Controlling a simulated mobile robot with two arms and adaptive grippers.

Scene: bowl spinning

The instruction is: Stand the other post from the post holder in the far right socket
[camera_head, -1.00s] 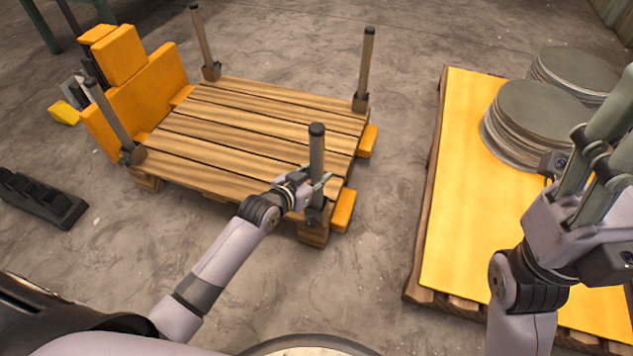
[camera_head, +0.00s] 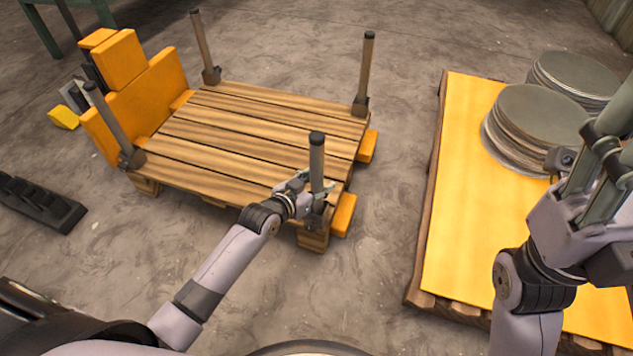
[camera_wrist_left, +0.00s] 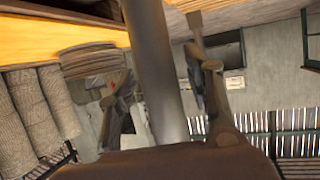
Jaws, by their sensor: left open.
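The wooden pallet cart (camera_head: 245,135) has a post at each corner. The far right post (camera_head: 367,65) stands upright in the far right socket (camera_head: 360,106). The near right post (camera_head: 317,158) stands in the near right socket (camera_head: 316,216). The far left post (camera_head: 201,42) and near left post (camera_head: 108,118) lean a little. My left gripper (camera_head: 318,192) is open around the near right post; in the left wrist view this post (camera_wrist_left: 155,70) passes between the fingers. The black post holder (camera_head: 40,203) on the floor at left shows no post. My right gripper (camera_head: 612,150) is partly cut off.
Orange blocks (camera_head: 140,95) are stacked at the cart's left end. At right a yellow-topped pallet (camera_head: 460,200) carries stacks of grey discs (camera_head: 535,115). Bare floor lies between the cart and this pallet.

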